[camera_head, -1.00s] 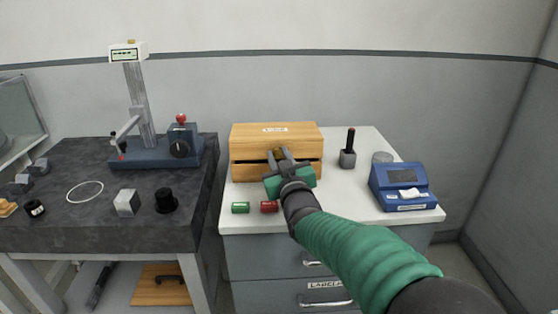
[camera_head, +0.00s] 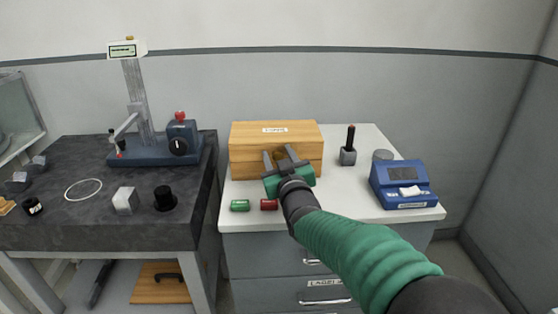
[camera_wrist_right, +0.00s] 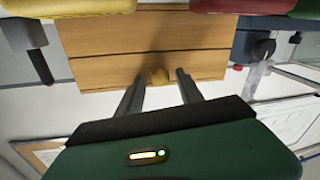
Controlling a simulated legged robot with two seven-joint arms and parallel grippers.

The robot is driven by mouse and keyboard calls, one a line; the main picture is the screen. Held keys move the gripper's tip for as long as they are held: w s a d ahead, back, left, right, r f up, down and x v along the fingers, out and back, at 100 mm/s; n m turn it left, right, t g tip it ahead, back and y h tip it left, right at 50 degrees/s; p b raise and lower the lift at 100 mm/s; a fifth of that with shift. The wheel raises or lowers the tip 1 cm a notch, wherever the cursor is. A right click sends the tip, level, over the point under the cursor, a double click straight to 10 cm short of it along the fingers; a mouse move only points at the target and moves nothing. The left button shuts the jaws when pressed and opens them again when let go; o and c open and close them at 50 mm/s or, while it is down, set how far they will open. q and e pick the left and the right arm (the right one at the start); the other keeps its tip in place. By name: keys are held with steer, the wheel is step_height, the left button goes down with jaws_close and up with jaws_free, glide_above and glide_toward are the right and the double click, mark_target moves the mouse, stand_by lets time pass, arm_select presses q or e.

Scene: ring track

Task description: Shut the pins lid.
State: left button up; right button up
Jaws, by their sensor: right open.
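The wooden box (camera_head: 243,168) stands on the white top at the back, its lid (camera_head: 250,134) down on the body with only a thin seam showing. My left gripper is not in view.
A green cylinder (camera_head: 240,205) and a red cylinder (camera_head: 269,204) lie in front of the box. A yellow one (camera_wrist_right: 65,7) shows in the wrist view. A blue device (camera_head: 402,184) and a black-handled tool (camera_head: 349,150) stand to the right. A dark bench (camera_head: 90,225) is at left.

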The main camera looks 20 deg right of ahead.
steer(key=s+a+p, duration=0.1)
steer(key=s+a, duration=0.1)
steer(key=s, duration=1.4)
steer(key=shift+s+f, duration=0.25)
steer(key=shift+s, duration=0.05)
